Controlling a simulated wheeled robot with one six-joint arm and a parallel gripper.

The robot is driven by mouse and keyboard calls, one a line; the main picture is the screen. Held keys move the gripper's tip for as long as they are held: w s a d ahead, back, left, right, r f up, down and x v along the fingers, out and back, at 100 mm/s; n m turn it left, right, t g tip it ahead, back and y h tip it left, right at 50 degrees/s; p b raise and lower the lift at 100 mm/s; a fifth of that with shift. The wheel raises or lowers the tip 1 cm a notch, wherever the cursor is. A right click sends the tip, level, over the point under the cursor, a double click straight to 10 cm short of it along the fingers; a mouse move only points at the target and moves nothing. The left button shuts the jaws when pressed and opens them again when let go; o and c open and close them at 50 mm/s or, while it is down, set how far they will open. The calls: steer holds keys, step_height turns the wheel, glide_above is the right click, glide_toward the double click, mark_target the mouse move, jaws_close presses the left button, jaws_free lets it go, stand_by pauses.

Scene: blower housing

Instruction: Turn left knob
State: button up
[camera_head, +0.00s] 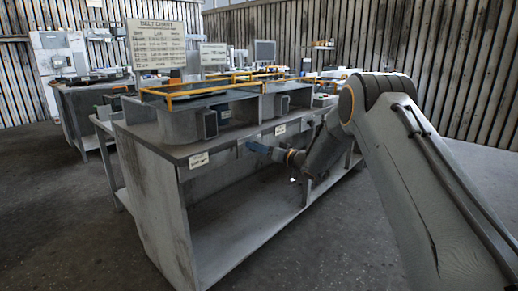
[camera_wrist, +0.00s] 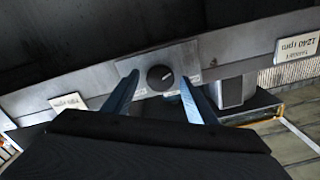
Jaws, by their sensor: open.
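A round black knob (camera_wrist: 160,77) with a light pointer mark sits on a dark plate on the bench's front edge, in the middle of the wrist view. My gripper (camera_wrist: 159,80) is open, with one blue finger on each side of the knob and a visible gap to it. I cannot tell how far the fingertips are from the plate. In the head view my gripper (camera_head: 258,149) reaches the front edge of the workbench (camera_head: 160,205), near its left blower housing (camera_head: 180,120). The knob is not discernible there.
A label reading 1240 rpm (camera_wrist: 297,48) appears upside down in the wrist view; another label (camera_wrist: 68,102) is at left. A dark box (camera_wrist: 232,92) stands close by. Yellow rails (camera_head: 215,88) top the bench. A sign board (camera_head: 156,46) stands behind. The floor in front is clear.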

steer(key=c, duration=1.1)
steer(key=shift+o, duration=0.2)
steer(key=shift+n, duration=0.4)
steer(key=n+b, duration=0.4)
steer(key=n, duration=0.6)
steer(key=n+b, duration=0.4)
steer(key=n, duration=0.7)
steer(key=shift+s+a+f, duration=0.15)
steer(key=shift+s+f, duration=0.05)
steer(key=shift+b, duration=0.3)
